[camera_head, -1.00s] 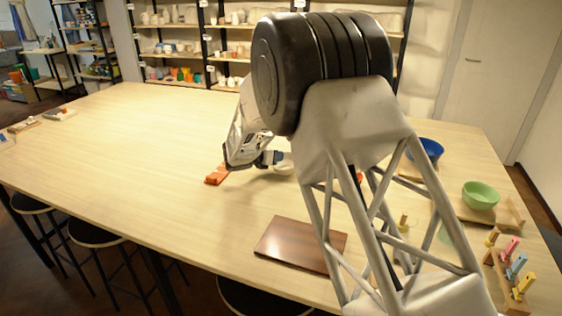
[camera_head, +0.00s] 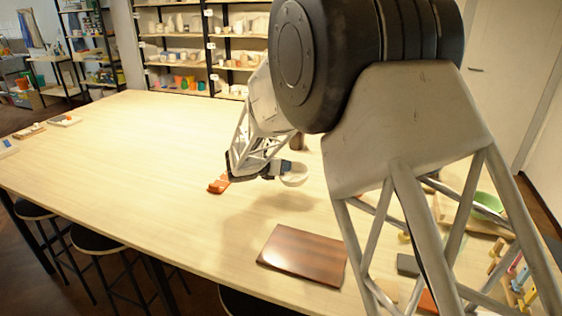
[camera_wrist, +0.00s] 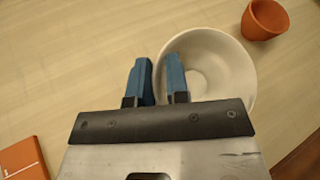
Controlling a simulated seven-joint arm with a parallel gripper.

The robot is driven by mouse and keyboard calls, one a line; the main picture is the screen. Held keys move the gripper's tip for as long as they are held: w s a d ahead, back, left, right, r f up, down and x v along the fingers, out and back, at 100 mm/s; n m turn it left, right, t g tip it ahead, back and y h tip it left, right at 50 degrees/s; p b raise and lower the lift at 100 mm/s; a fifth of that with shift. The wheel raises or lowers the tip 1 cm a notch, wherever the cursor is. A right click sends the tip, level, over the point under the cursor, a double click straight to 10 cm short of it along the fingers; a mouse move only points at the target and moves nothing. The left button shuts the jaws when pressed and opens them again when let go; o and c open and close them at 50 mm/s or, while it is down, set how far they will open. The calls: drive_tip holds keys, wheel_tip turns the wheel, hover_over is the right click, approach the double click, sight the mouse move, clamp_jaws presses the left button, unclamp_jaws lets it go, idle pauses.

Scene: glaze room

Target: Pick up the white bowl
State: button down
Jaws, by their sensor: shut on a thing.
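The white bowl (camera_head: 294,177) is at the end of my gripper (camera_head: 280,170) in the head view and appears raised, with a soft shadow on the table below. In the wrist view the bowl (camera_wrist: 215,65) is right of centre, seen from above, its inside empty. My gripper (camera_wrist: 158,72) has two blue fingers, one inside the bowl and one outside, shut on the bowl's left wall. The gripper's body hides the bowl's near edge in the wrist view.
A terracotta cup (camera_wrist: 265,19) stands beyond the bowl. A brown board (camera_head: 303,250) lies near the front edge. A green bowl (camera_head: 487,205) is at the right, partly behind my arm.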

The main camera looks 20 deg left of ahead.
drive_tip(key=s+d, duration=0.4)
drive_tip(key=s, duration=0.3)
drive_tip(key=shift+d+r, duration=0.25)
drive_tip(key=shift+r, duration=0.2)
drive_tip(key=shift+s, duration=0.1)
